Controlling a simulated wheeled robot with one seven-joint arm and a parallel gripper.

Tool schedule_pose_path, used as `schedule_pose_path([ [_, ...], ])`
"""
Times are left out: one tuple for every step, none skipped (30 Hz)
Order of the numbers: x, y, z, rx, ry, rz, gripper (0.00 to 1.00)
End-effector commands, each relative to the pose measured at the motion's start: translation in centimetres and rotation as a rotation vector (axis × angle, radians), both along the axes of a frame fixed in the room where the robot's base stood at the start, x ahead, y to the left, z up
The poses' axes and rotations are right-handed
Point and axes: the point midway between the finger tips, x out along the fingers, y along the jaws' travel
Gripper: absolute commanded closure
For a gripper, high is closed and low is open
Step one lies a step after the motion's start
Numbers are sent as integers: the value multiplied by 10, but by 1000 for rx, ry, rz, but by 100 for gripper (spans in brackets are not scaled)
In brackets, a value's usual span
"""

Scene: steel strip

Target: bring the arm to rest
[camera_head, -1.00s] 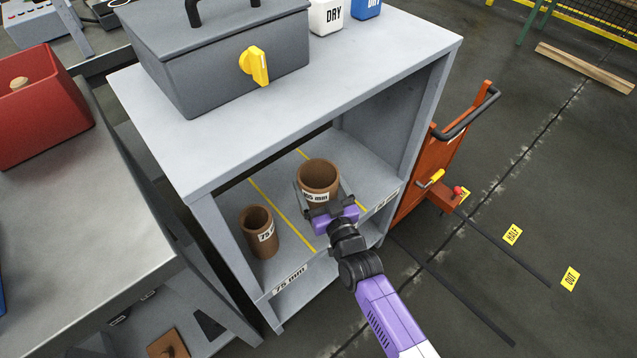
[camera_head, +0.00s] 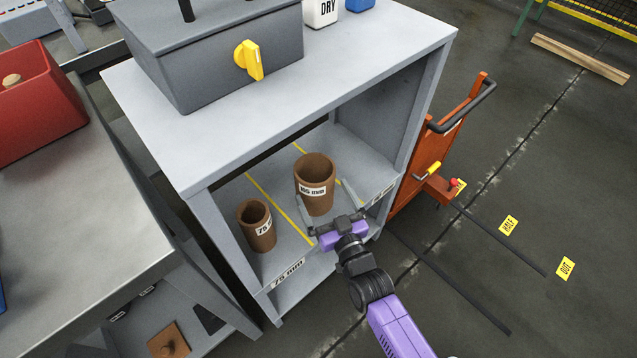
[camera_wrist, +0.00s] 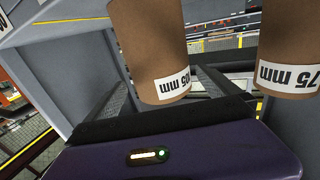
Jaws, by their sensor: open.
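My gripper (camera_head: 322,212) is open at the front of the cabinet's shelf. Its two fingers reach in around the lower part of a larger brown sleeve labelled "105 mm" or similar (camera_head: 315,178), apart from it as far as I can tell. The sleeve stands upright on the shelf. It also shows in the wrist view (camera_wrist: 150,50), between the fingers. A smaller brown sleeve labelled "75" (camera_head: 257,232) stands upright to the left, past a yellow line. It appears at the right edge of the wrist view (camera_wrist: 290,50).
The grey cabinet (camera_head: 330,75) encloses the shelf with a top and side walls. A dark box with a yellow handle (camera_head: 215,60) stands on top. An orange cart (camera_head: 430,155) stands close on the right, a workbench (camera_head: 90,240) on the left. Open floor lies at the right.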

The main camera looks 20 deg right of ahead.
Motion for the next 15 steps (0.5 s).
schedule_pose_path([
  [-6,1,0,0,1,1,0],
  [-9,1,1,1,0,1,0],
  [-12,1,1,1,-1,1,0],
  [-13,1,1,1,-2,1,0],
  [-14,1,1,1,-2,1,0],
  [-16,1,1,1,-2,1,0],
  [-16,1,1,1,-2,1,0],
  [-16,1,1,1,-2,1,0],
  [-16,1,1,1,-2,1,0],
  [-16,1,1,1,-2,1,0],
  [-16,1,1,1,-2,1,0],
  [-16,1,1,1,-2,1,0],
  [-16,1,1,1,-2,1,0],
  [-16,1,1,1,-2,1,0],
  [-16,1,1,1,-2,1,0],
])
